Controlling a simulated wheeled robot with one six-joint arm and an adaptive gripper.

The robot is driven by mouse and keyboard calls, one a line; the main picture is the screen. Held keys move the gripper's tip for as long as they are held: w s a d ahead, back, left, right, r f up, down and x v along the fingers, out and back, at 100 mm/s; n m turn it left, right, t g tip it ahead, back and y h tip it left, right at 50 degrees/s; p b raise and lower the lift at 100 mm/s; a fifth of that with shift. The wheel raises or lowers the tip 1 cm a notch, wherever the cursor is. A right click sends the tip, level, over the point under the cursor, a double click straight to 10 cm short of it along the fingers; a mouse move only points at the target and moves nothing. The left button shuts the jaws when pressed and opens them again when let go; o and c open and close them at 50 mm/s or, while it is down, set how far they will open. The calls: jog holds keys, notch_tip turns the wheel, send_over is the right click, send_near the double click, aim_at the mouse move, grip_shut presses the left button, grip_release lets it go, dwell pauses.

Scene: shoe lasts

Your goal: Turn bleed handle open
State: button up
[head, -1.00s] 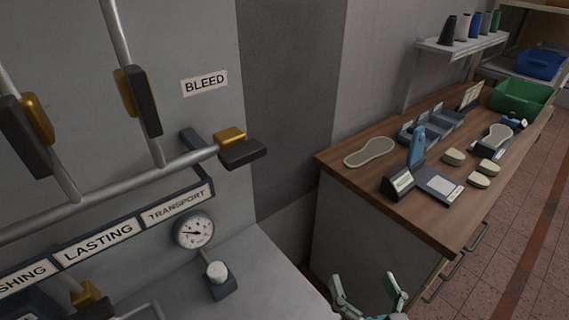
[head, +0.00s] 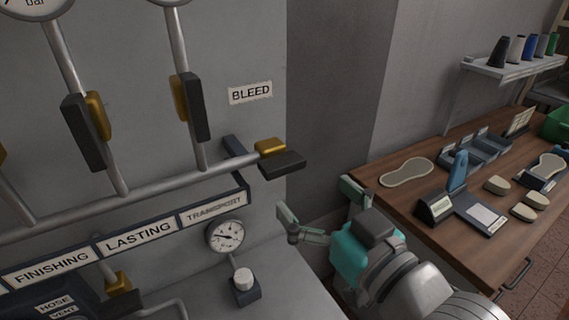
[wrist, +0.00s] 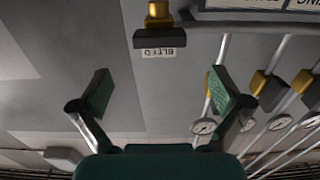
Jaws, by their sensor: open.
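The bleed handle (head: 282,164) is a dark grey lever on a brass valve body (head: 270,147), at the right end of the horizontal pipe, below the BLEED label (head: 250,92). In the wrist view the handle (wrist: 159,38) is at top centre, partly covering the label. My gripper (head: 322,208) is below and to the right of the handle, apart from it. Its two green-padded fingers (wrist: 165,92) are spread wide with nothing between them. The handle lies beyond the fingertips in the wrist view.
Two upright valve handles (head: 84,132) (head: 194,106) sit on pipes to the left. A pressure gauge (head: 226,235) and a white knob (head: 243,279) are below the pipe. A wooden bench (head: 440,245) with shoe soles and a blue tool stands at right, near my arm.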

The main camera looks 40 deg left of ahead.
aim_at(287, 169)
jog(key=x, duration=0.9)
jog(key=c, duration=1.1)
